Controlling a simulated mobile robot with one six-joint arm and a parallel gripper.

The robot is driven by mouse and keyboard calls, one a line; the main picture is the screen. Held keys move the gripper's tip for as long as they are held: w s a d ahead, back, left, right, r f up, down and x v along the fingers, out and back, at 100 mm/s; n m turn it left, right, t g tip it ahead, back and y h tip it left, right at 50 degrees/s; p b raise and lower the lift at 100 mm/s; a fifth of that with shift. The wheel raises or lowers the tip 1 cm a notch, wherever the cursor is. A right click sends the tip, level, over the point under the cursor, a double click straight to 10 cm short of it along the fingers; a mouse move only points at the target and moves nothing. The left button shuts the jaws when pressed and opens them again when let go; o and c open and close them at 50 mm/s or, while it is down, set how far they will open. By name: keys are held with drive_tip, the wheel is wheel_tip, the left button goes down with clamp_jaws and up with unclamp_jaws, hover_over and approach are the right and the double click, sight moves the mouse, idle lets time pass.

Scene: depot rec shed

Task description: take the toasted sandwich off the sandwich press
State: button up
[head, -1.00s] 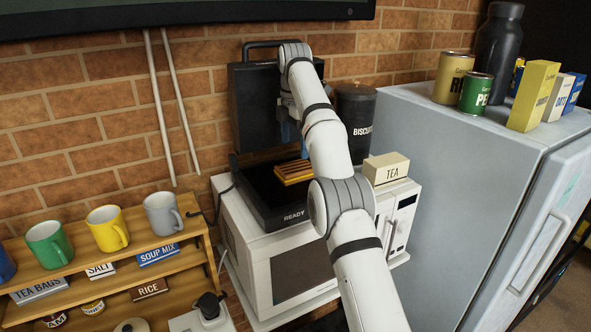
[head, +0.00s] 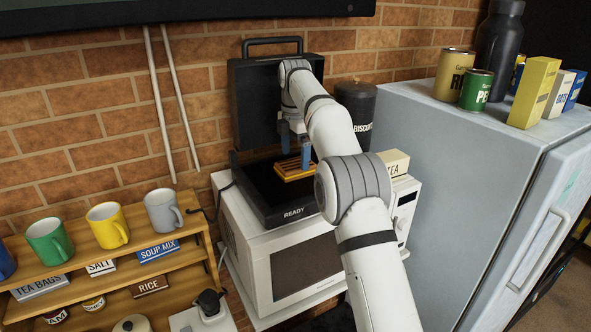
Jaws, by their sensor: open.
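The sandwich press (head: 267,210) stands open on top of the white microwave, its black lid raised at the back and "READY" on its front edge. The toasted sandwich (head: 292,175), golden with dark grill stripes, lies on the lower plate. My gripper (head: 294,159) points down over the sandwich with its two blue-grey fingers apart. One finger is at the sandwich's left rear and the other stands by its middle or far side. I cannot tell whether either finger touches it. My arm comes in from the lower right and hides part of the press's right side.
The white microwave (head: 300,268) carries the press and a TEA box (head: 395,162) at right. A dark biscuit tin (head: 355,105) stands behind my arm. A fridge (head: 450,180) is at right, and a wooden shelf (head: 125,250) with mugs at left.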

sight(296, 164)
drive_tip(key=shift+f, duration=1.7)
drive_tip(key=c, duration=0.8)
drive_tip(key=shift+d+r, duration=0.1)
drive_tip(key=shift+r, duration=0.05)
drive_tip(key=shift+c, duration=0.2)
